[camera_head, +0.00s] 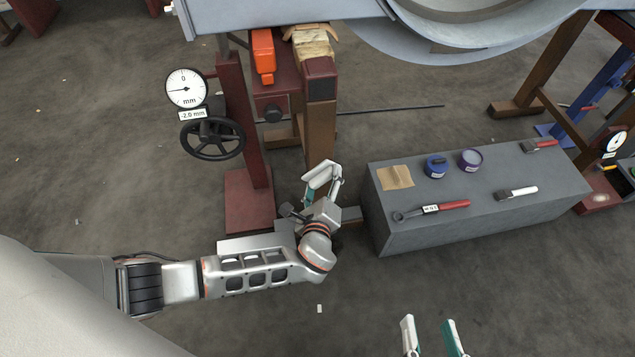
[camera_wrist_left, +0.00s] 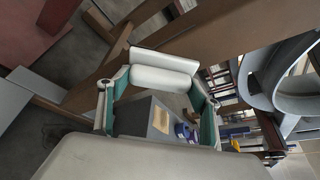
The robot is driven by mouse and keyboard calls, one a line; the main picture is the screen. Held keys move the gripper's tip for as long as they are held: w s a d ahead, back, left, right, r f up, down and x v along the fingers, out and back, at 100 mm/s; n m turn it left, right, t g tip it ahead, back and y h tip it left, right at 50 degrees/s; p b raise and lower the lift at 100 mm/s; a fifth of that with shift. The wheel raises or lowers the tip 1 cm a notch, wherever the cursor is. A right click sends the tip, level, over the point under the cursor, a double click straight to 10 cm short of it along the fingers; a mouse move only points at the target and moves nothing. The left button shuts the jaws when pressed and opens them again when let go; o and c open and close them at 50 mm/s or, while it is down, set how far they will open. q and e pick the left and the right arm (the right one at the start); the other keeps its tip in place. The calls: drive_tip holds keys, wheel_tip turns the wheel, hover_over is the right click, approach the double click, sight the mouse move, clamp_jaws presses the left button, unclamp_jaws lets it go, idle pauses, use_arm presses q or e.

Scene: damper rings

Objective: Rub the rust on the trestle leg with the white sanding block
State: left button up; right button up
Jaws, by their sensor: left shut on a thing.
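My left gripper (camera_head: 322,182) is shut on the white sanding block (camera_wrist_left: 165,75), which lies crosswise between its fingertips in the left wrist view. The trestle leg (camera_head: 320,132) is a brown post below the stacked blocks. The gripper is low beside the leg's lower part in the head view. A brown beam (camera_wrist_left: 235,28) passes just beyond the block in the wrist view; I cannot tell whether block and leg touch. No rust patch can be made out; the gripper hides part of the leg. My right gripper (camera_head: 432,338) is open and empty at the bottom edge.
A grey bench (camera_head: 465,225) to the right carries a tan sheet (camera_head: 395,177), blue and purple tins, a red-handled wrench (camera_head: 440,208) and brushes. A dark red stand (camera_head: 232,130) with dial gauge (camera_head: 186,89) and handwheel (camera_head: 212,139) stands left of the leg. The front floor is mostly clear.

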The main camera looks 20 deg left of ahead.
use_arm(q)
drive_tip(key=shift+w+d+r, duration=0.15)
drive_tip(key=shift+w+d, duration=0.5)
drive_tip(key=shift+d, duration=0.2)
drive_tip(key=shift+s+a+r+p, duration=0.1)
drive_tip(key=shift+s+a+p, duration=0.25)
drive_tip(key=shift+s+a, duration=0.45)
drive_tip(key=shift+s+a+f, duration=0.2)
drive_tip(key=shift+s+a, duration=0.25)
drive_tip(key=shift+a, duration=0.35)
use_arm(e)
drive_tip(key=shift+w+r+t, duration=0.15)
drive_tip(key=shift+w+r, duration=0.05)
drive_tip(key=shift+r, duration=0.35)
drive_tip(key=shift+w+r+t, duration=0.15)
drive_tip(key=shift+w+r, duration=0.05)
drive_tip(key=shift+r, duration=0.3)
